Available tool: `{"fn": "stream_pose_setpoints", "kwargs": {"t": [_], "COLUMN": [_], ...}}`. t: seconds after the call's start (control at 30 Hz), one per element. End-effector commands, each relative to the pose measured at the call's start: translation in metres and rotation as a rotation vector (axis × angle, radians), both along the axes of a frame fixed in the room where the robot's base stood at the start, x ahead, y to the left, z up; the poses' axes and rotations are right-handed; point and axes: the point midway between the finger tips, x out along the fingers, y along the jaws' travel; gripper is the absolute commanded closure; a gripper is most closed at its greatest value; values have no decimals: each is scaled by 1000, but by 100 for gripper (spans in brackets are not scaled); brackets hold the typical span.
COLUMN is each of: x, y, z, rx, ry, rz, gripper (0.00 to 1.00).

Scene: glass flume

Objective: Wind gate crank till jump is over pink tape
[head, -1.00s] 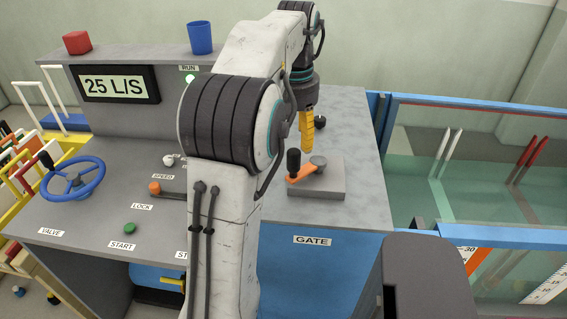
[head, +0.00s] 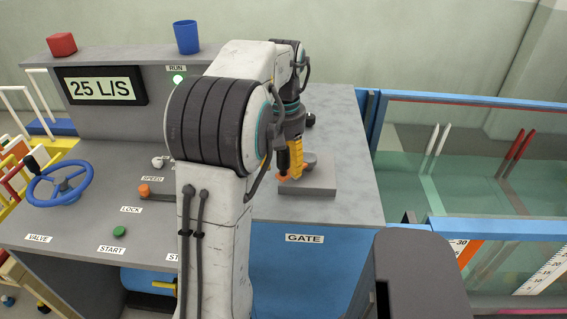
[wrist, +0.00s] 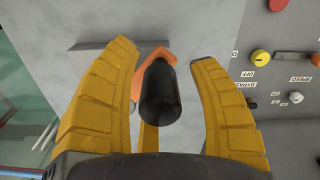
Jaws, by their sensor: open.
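The gate crank has an orange arm (wrist: 152,66) and a black knob (wrist: 160,93). It sits on a grey block (head: 308,187) above the GATE label (head: 304,238). In the wrist view the knob stands between the spread yellow fingers of my gripper (wrist: 165,60), with a gap on both sides. In the head view my gripper (head: 296,160) is lowered at the crank and hides part of it. The flume water (head: 470,185) shows behind glass at the right. I cannot make out a jump or pink tape.
A blue valve wheel (head: 66,184), an orange speed lever knob (head: 144,190) and a green start button (head: 119,231) are on the panel to the left.

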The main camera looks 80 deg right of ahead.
Motion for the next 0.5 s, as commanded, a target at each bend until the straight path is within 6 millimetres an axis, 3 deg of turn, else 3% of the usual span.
{"fn": "stream_pose_setpoints", "kwargs": {"t": [0.37, 0.5], "x": [0, 0], "y": [0, 0], "z": [-3, -3], "rx": [-1, -1], "ry": [0, 0], "rz": [0, 0], "gripper": [42, 55]}}
